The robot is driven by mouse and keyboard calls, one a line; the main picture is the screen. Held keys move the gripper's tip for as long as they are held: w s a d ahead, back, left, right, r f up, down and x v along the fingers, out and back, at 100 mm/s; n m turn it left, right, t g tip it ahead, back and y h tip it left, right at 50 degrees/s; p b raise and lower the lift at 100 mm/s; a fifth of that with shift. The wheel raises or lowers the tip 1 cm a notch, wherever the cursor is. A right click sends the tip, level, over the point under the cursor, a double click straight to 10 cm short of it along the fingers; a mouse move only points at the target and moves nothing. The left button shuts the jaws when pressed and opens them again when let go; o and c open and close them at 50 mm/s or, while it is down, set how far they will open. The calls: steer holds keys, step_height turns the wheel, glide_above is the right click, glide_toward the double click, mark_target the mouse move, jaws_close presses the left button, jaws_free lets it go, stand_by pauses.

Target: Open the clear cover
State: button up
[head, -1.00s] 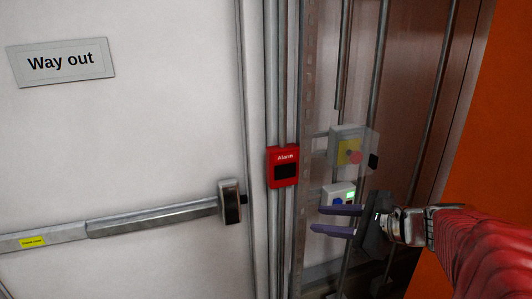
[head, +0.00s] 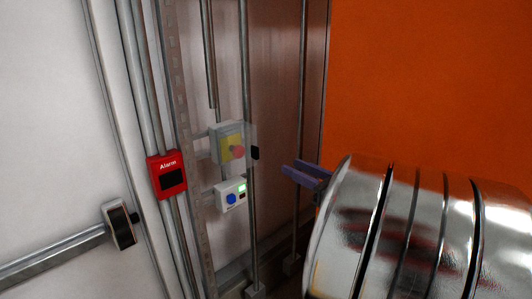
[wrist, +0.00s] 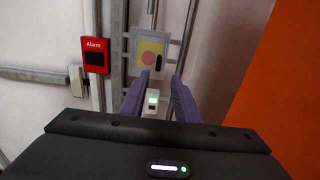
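The clear cover (head: 250,136) is a see-through box front over a grey wall unit with a yellow plate and a red button (head: 237,152). A black tab (head: 255,153) sits on its right edge. In the wrist view the cover (wrist: 135,45) lies ahead, just above the fingertips, with its black tab (wrist: 158,62) at right; it looks closed. My gripper (head: 290,168) has two purple fingers, spread apart and empty. In the head view it is right of the tab, apart from it. The fingers also show in the wrist view (wrist: 157,85).
Below the cover is a white box (head: 230,195) with a blue button and green light. A red alarm box (head: 167,175) and vertical pipes are to the left, then a door with a push bar (head: 55,255). An orange wall (head: 420,80) is at right.

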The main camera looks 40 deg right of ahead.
mark_target(258, 151)
steer(key=w, duration=1.3)
steer(key=shift+w+a, duration=0.2)
steer(key=shift+w, duration=0.2)
steer(key=shift+c, duration=0.5)
jaws_close()
steer(key=shift+d, duration=0.1)
